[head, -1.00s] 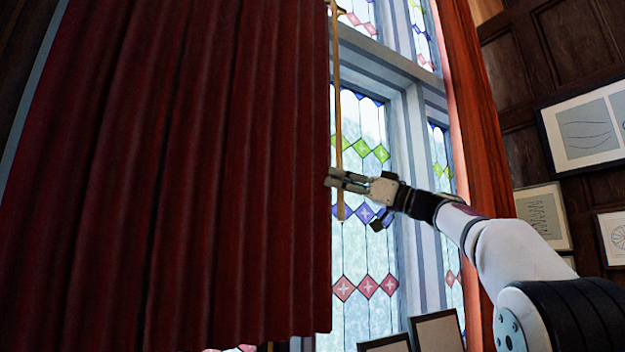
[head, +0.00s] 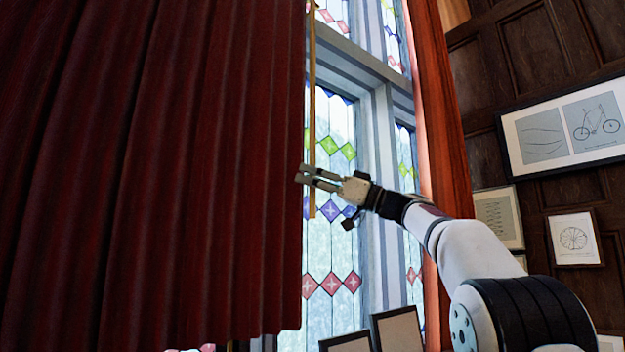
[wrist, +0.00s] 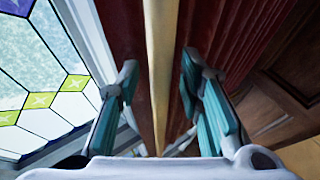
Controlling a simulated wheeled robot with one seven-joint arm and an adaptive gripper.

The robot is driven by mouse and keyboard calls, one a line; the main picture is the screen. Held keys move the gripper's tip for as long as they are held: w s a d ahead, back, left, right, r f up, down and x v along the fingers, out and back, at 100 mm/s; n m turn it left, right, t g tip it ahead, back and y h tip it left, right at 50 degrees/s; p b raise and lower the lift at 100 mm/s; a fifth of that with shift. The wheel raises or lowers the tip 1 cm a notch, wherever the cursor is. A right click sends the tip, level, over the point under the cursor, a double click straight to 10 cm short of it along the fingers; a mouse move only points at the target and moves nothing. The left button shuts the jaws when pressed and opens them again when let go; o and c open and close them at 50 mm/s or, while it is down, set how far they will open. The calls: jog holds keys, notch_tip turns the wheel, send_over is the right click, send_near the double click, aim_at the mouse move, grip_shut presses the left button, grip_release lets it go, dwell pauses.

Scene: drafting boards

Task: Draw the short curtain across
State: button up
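The short dark red curtain (head: 190,180) hangs in deep folds over the left half of the head view, its lower hem showing near the bottom. A thin pale wooden wand (head: 312,100) hangs upright by its right edge. My gripper (head: 308,176) reaches in from the right at the wand, by the curtain edge. In the wrist view the wand (wrist: 160,40) runs between my two fingers, and my gripper (wrist: 158,75) is open with gaps on both sides of it. Red cloth (wrist: 202,22) shows behind. The wand's top is out of view.
A stained-glass window (head: 335,240) stands behind, bare right of the curtain. A longer orange-red curtain (head: 440,120) hangs at the window's right side. Framed pictures (head: 565,130) hang on the dark panelled wall. Other frames (head: 398,330) stand low beneath the window.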

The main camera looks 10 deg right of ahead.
jog(key=shift+d, duration=0.1)
jog(key=v, duration=1.1)
jog(key=shift+s+d+f, duration=0.15)
jog(key=shift+d+f, duration=0.1)
jog(key=shift+d, duration=0.05)
notch_tip(320, 180, up, 5)
jog(key=m+t+h, duration=0.8)
jog(key=t+h, duration=0.1)
jog(key=t, duration=0.2)
jog(key=s+d+f+m+g+h, duration=0.1)
jog(key=s+f+m+g+h, duration=0.15)
jog(key=f+h, duration=0.35)
jog(key=s+f+m+g+h+b, duration=0.1)
jog(key=s+f+m+g+h, duration=0.2)
jog(key=f, duration=0.5)
jog(key=s+d+f+m+g+h, duration=0.1)
jog(key=s+f+m+h, duration=0.3)
jog(key=f, duration=0.3)
jog(key=s+a+f+n+g+y, duration=0.1)
jog(key=s+a+f+g, duration=0.3)
jog(key=s+f, duration=0.8)
jog(key=s+a+f+n+g+y, duration=0.1)
jog(key=s+a+f+n+g, duration=0.3)
jog(key=s+f, duration=0.8)
notch_tip(320, 180, down, 5)
jog(key=shift+s+a+f+n+g+y, duration=0.1)
jog(key=shift+s+a+n+g+y, duration=0.25)
jog(key=shift+a+g, duration=0.7)
